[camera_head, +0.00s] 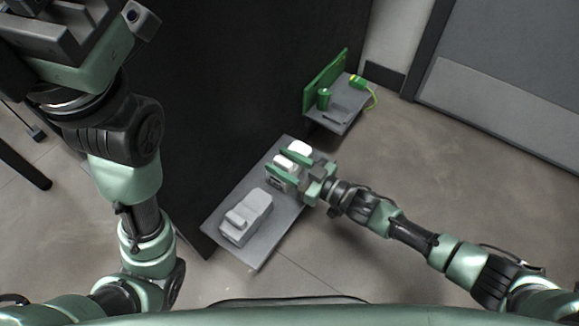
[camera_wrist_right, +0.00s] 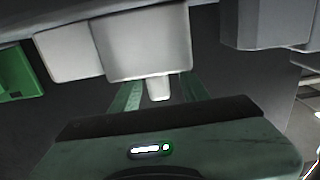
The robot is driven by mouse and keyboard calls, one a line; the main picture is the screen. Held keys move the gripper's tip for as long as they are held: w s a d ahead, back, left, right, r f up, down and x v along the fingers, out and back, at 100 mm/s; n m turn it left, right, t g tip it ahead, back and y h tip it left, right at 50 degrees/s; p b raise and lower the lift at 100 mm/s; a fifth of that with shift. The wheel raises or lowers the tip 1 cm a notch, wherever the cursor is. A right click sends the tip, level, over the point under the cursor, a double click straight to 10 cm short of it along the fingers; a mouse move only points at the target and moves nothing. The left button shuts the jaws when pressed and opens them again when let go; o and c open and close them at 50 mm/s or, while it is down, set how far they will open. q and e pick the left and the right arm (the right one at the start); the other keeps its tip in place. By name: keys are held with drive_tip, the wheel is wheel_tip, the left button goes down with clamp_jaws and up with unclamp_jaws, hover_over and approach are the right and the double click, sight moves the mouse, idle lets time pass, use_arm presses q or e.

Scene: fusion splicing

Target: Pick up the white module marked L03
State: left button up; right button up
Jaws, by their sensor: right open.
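Two white modules stand side by side on a grey shelf (camera_head: 222,232). The nearer module (camera_head: 284,163) is at the fingers of my right gripper (camera_head: 277,162), and the farther module (camera_head: 299,148) is just beyond them. In the right wrist view, one white module (camera_wrist_right: 145,45) has its narrow end between the green fingers of my right gripper (camera_wrist_right: 158,97). The other module (camera_wrist_right: 66,50) is to its left. My right gripper is open. No L03 marking is readable. My left gripper (camera_head: 65,30) is at the top left, partly cut off, its jaws unclear.
A grey device (camera_head: 245,217) sits on the same shelf, nearer to me; it also shows in the right wrist view (camera_wrist_right: 268,22). A dark wall stands behind the shelf.

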clamp_jaws()
idle(1.4)
